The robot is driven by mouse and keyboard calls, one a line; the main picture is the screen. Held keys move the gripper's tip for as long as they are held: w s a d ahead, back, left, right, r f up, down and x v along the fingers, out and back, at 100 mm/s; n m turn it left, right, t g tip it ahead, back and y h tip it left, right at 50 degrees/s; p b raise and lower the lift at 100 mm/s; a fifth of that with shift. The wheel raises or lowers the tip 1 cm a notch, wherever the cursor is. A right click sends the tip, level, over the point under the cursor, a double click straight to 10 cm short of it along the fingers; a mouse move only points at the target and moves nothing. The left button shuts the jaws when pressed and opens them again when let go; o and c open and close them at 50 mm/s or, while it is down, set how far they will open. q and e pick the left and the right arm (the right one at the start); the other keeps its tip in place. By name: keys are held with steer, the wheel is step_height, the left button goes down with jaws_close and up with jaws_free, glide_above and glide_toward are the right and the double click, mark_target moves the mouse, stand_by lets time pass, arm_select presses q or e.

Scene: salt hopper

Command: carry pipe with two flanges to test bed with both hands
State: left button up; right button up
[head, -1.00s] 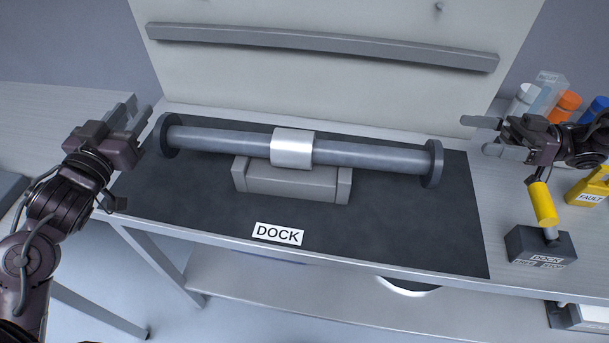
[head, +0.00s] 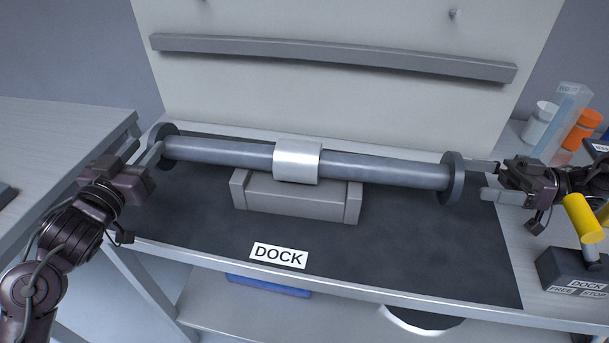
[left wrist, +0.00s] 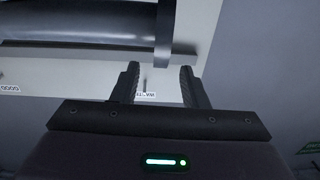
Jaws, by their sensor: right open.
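The grey pipe (head: 390,170) lies level across a grey cradle block (head: 297,198) on the dark mat, with a bright sleeve (head: 298,161) at its middle. It has a left flange (head: 158,131) and a right flange (head: 455,178). My left gripper (head: 148,156) is beside the left flange. In the left wrist view its two fingers (left wrist: 160,75) are apart and empty, with a flange (left wrist: 164,35) just beyond the tips. My right gripper (head: 484,180) is open and empty, its fingertips just right of the right flange. I cannot tell which surface is the test bed.
The dark mat (head: 400,240) carries a DOCK label (head: 279,255). A backboard with a grey rail (head: 330,56) stands behind the pipe. Bottles (head: 540,122) and a yellow-handled DOCK box (head: 575,272) are at the right. Another table (head: 60,140) stands left across a gap.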

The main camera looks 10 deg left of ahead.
mark_target(153, 134)
arm_select(q)
steer(key=w, duration=0.6)
steer(key=shift+w, duration=0.3)
arm_select(e)
steer(key=a, duration=0.6)
steer(key=shift+a, duration=0.2)
arm_select(q)
steer(key=c, duration=0.9)
arm_select(e)
steer(key=c, duration=0.9)
arm_select(q)
jaws_close()
arm_select(e)
steer(key=c, duration=1)
arm_select(q)
steer(key=shift+w+r, duration=0.1)
steer(key=shift+r, duration=0.25)
arm_select(e)
steer(key=shift+w+r, duration=0.2)
steer(key=shift+r, duration=0.15)
